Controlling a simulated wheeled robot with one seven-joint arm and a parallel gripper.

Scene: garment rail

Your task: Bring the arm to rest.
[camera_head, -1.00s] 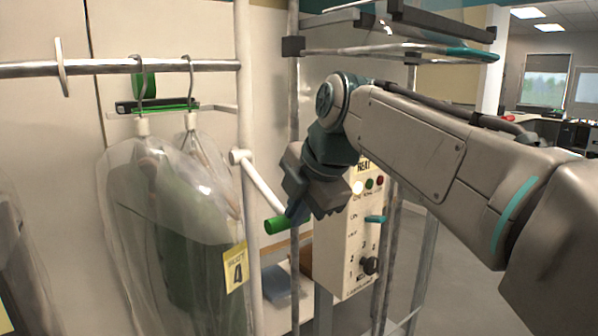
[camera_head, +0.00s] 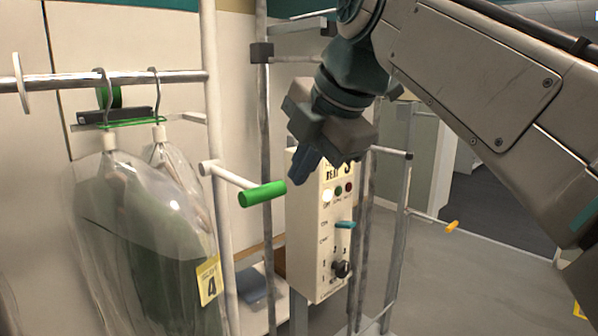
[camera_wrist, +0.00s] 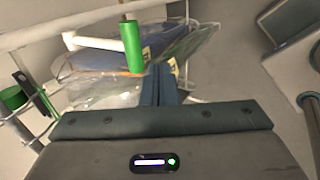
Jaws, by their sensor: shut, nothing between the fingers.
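My gripper (camera_head: 306,168) is shut and empty in the head view. It points down and to the left, in front of the upper part of a cream control box. In the wrist view its shut fingers (camera_wrist: 160,85) show at the centre, over the blurred bagged garments. My arm comes in from the upper right of the head view. The green-tipped handle (camera_head: 262,194) is just left of and below the fingertips, with a small gap in the picture. It also shows in the wrist view (camera_wrist: 132,46), left of the fingers.
Bagged garments (camera_head: 150,240) with a yellow tag (camera_head: 208,280) hang from the rail (camera_head: 180,76) at left. The control box (camera_head: 310,250) has lamps, a blue lever and a black knob. An orange-tipped bar (camera_head: 452,226) juts out at right. Open floor (camera_head: 470,280) lies beyond.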

